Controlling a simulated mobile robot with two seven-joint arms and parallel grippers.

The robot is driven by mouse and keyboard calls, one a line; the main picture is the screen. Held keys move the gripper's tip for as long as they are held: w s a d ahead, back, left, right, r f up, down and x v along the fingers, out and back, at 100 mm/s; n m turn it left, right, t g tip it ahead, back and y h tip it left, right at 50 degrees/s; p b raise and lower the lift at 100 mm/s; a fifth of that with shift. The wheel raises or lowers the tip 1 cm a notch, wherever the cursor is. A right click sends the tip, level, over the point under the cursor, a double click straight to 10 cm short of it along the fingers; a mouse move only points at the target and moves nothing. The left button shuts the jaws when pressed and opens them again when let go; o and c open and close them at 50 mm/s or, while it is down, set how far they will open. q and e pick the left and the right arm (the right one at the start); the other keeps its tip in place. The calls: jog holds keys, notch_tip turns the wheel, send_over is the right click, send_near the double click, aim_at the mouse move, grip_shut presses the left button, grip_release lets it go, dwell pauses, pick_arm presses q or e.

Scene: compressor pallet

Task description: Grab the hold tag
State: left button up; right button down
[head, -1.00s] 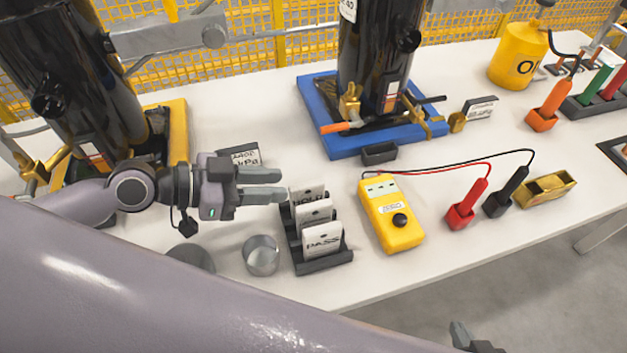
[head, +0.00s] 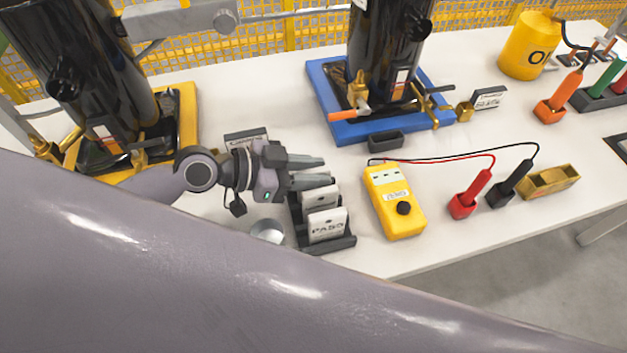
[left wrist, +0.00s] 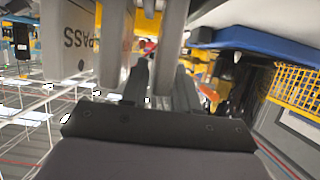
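My left gripper (head: 330,170) reaches in from the left over the black tag rack (head: 340,244), with its two fingers apart. The hold tag at the back of the rack is hidden behind the fingers in the head view. In the left wrist view a pale upright tag (left wrist: 172,45), probably the hold tag, shows between the open fingers (left wrist: 160,85); its lettering cannot be read. The PASS tag (head: 327,226) stands at the rack's front, with a middle tag (head: 320,196) behind it. My right gripper is not in view.
A yellow meter (head: 395,200) with red and black probes stands close right of the rack. A round metal cup (head: 267,231) is close left. A blue compressor base (head: 350,130) is behind. My arm covers the lower left.

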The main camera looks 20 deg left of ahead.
pick_arm(q)
jog(key=shift+w+d, duration=0.1)
jog(key=shift+d, duration=0.05)
grip_shut()
